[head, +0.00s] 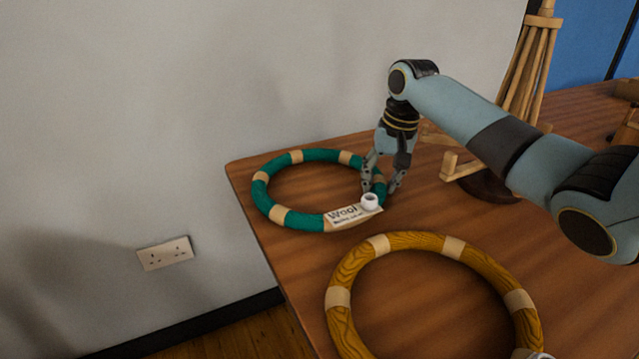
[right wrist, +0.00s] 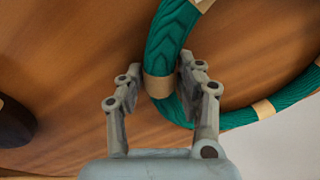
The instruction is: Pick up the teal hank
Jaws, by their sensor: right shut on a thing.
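The teal hank (head: 283,166) is a ring with tan bands and a "Wool" label, lying on the table near its far left corner. My right gripper (head: 380,188) reaches down onto the right side of this ring in the head view. In the right wrist view, its two fingers (right wrist: 158,88) stand on either side of the teal hank (right wrist: 172,40), at a tan band. The gripper is shut on the hank. The hank appears to rest on the table still. My left gripper is not in view.
A mustard-yellow hank (head: 345,270) with tan bands lies in front on the wooden table (head: 300,247). A wooden stand (head: 527,65) with pegs is at the back right. A plain wall (head: 150,90) borders the table on the left.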

